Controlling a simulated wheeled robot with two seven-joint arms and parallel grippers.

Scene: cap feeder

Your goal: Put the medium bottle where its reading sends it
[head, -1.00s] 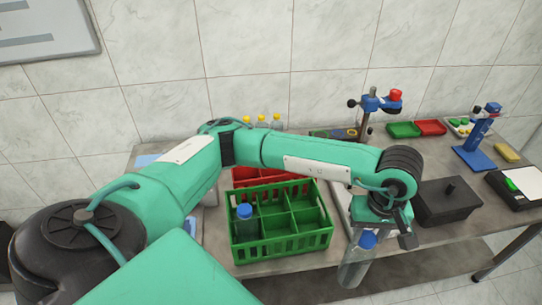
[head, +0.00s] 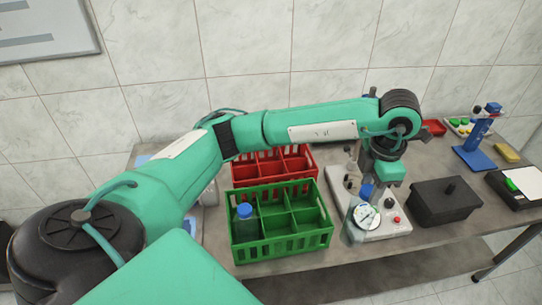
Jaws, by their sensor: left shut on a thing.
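My left gripper (head: 377,186) is shut on a clear bottle with a blue cap (head: 366,191), held near its top. The bottle is above or in front of a white device with a round dial (head: 368,218); I cannot tell whether it touches the device. A green crate (head: 281,251) with compartments stands to the left, with another blue-capped bottle (head: 245,224) in its left part. A red crate (head: 309,161) stands behind it, partly hidden by my left arm. My right gripper is not in view.
A black box with a knob (head: 447,203) stands right of the device. A blue stand (head: 478,148), a small tray with green and yellow caps (head: 461,127), a yellow block (head: 507,153) and a black device (head: 518,188) are farther right. My arm hides part of the back.

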